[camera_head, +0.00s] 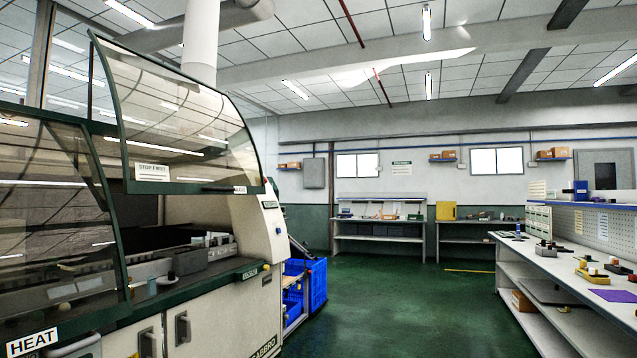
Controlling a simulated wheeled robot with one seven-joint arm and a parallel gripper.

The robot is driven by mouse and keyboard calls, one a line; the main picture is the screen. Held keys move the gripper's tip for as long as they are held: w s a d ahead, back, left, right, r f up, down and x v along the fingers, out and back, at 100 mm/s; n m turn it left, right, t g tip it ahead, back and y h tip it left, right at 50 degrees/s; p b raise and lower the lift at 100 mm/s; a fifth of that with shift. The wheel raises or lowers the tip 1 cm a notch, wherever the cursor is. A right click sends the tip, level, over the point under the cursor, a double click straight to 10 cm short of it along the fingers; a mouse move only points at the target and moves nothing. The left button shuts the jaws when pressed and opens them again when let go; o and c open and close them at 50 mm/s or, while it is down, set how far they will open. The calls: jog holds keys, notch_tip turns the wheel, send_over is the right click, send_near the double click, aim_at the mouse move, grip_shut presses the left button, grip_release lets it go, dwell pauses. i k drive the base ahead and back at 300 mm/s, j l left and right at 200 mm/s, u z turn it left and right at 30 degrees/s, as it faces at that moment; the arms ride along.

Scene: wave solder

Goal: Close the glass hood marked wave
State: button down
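The raised glass hood (190,115) is on the green and cream machine at the left. It has a dark green frame, curved tinted glass and a "STOP FIRST" sign (153,172). A small label (240,190) on its lower right edge looks like "WAVE" but is hard to read. The hood stands open, its lower edge well above the machine's bay (200,258). A second glass hood (50,220), marked "HEAT" (32,342), is down at the near left. My gripper is not in view.
Blue crates (317,285) stand beside the machine's far end. A long workbench (560,268) with small parts runs along the right. The green floor (400,310) between machine and bench is clear. Two benches stand at the back wall.

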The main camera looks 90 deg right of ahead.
aim_at(212, 104)
jog(key=z, duration=2.45)
jog(key=i+u, duration=0.1)
jog(key=u, duration=0.3)
jog(key=i+l+u, duration=0.1)
jog(key=u, duration=0.25)
jog(key=i+l+u, duration=0.1)
jog(key=u, duration=0.3)
